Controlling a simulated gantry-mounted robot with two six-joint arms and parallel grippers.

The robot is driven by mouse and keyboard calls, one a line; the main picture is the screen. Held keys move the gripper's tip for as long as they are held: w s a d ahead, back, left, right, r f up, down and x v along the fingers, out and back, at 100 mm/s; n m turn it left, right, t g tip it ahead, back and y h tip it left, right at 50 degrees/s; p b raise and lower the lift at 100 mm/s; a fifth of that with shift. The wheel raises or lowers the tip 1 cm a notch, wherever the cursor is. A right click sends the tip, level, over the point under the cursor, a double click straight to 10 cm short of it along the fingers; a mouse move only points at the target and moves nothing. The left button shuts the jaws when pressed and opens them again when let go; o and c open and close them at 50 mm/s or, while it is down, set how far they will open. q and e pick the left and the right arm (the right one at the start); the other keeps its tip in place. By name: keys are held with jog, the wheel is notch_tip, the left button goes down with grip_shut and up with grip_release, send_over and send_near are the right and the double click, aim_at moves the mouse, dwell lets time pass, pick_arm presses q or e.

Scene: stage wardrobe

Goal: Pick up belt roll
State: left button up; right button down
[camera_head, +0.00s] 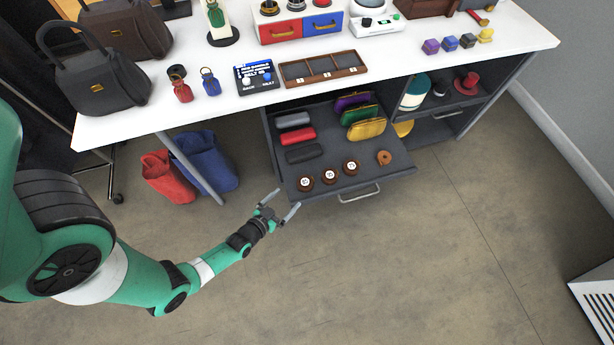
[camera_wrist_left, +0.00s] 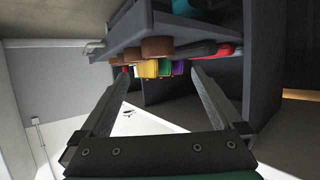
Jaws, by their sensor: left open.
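Three brown rolls with white numbered labels, the first (camera_head: 305,184), the second (camera_head: 329,177) and the third (camera_head: 350,167), sit along the front of the open drawer (camera_head: 340,187). A smaller orange-brown coil (camera_head: 384,157) lies at the drawer's right; I cannot tell which of these is the named belt roll. My left gripper (camera_head: 287,199) is open and empty, in front of the drawer's left front corner, apart from the rolls. In the left wrist view, brown rolls (camera_wrist_left: 157,47) show beyond and above my open left gripper (camera_wrist_left: 160,76). My right gripper is not in view.
The drawer also holds dark and red cases (camera_head: 298,136) and coloured purses (camera_head: 366,129). The white tabletop (camera_head: 210,110) overhangs behind, with bags and boxes on it. Red and blue sacks (camera_head: 203,160) stand on the floor at left. The floor in front is clear.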

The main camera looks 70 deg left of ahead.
aim_at(304, 183)
pick_arm(q)
jog(key=b+x, duration=0.3)
jog(key=x, duration=0.3)
jog(key=shift+w+a+f+b, duration=0.1)
jog(key=shift+w+f+b, duration=0.05)
jog(key=shift+b, duration=0.15)
jog(key=shift+w+a, duration=0.15)
jog(key=shift+w, duration=0.1)
jog(key=shift+w+a+f, duration=0.1)
jog(key=shift+w+f, duration=0.05)
jog(key=b+x, duration=0.3)
jog(key=x, duration=0.1)
jog(key=shift+w, duration=0.3)
jog(key=shift+w+a, duration=0.1)
jog(key=shift+w, duration=0.1)
jog(key=shift+s, duration=0.15)
